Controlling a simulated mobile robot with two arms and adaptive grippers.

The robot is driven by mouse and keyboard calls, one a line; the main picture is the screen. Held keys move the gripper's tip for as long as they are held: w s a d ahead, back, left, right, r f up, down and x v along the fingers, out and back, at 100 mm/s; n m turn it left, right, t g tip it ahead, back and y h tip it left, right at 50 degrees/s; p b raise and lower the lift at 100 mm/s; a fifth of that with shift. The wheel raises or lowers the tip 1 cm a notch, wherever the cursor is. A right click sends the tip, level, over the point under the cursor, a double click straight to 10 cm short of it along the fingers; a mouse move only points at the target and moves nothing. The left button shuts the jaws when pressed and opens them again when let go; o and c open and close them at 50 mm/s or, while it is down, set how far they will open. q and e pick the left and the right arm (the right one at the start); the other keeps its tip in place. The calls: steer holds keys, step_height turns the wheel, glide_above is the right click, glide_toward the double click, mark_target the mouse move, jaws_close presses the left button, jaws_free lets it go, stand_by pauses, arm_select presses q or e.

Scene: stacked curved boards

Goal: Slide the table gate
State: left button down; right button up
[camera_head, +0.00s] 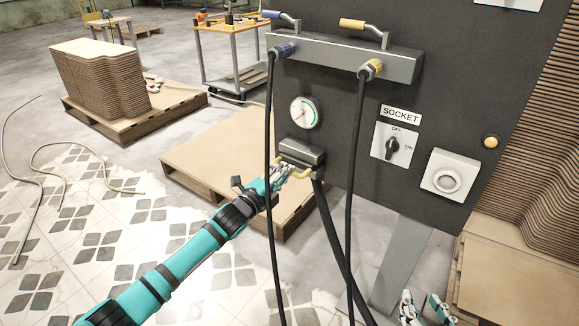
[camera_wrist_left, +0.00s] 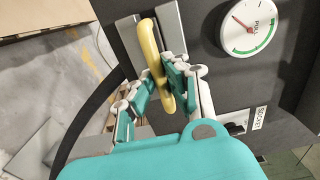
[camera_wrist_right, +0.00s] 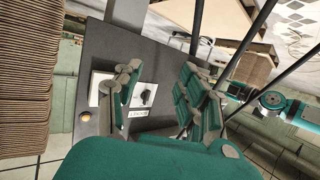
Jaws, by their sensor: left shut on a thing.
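A yellow handle (camera_wrist_left: 152,52) sits on a grey metal block (camera_head: 302,152) low on the left side of the dark panel (camera_head: 340,120). My left gripper (camera_head: 280,178) is shut on this handle; in the left wrist view the fingers (camera_wrist_left: 158,82) lie on both sides of the bar. The fingers partly hide the handle in the head view. My right gripper (camera_head: 426,308) is at the bottom edge of the head view, below the panel and away from it. In the right wrist view its fingers (camera_wrist_right: 160,95) are apart with nothing between them.
A round gauge (camera_head: 305,112) is above the block. Two black cables hang from the connectors (camera_head: 284,50) in front of the panel. The socket switch (camera_head: 394,143) and a white round-faced fitting (camera_head: 450,175) are to the right. Stacked boards (camera_head: 100,75) stand on a pallet at left.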

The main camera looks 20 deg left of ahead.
arm_select(q)
steer(key=p+v, duration=0.4)
steer(key=v, duration=0.3)
steer(key=c, duration=1.3)
jaws_free()
steer(key=shift+w, duration=0.1)
arm_select(e)
steer(key=s+d+f+g+h, duration=0.1)
steer(key=s+d+f+g, duration=0.1)
steer(key=s+f+g, duration=0.2)
steer(key=s+d+f+g+h, duration=0.1)
steer(key=s+d+f+g, duration=0.2)
steer(key=s, duration=0.7)
step_height(320, 180, down, 2)
steer(key=g, duration=0.2)
steer(key=shift+f+m+g+h, duration=0.25)
steer(key=shift+m+g+h, duration=0.05)
steer(key=shift+g, duration=0.1)
steer(key=shift+d, duration=0.1)
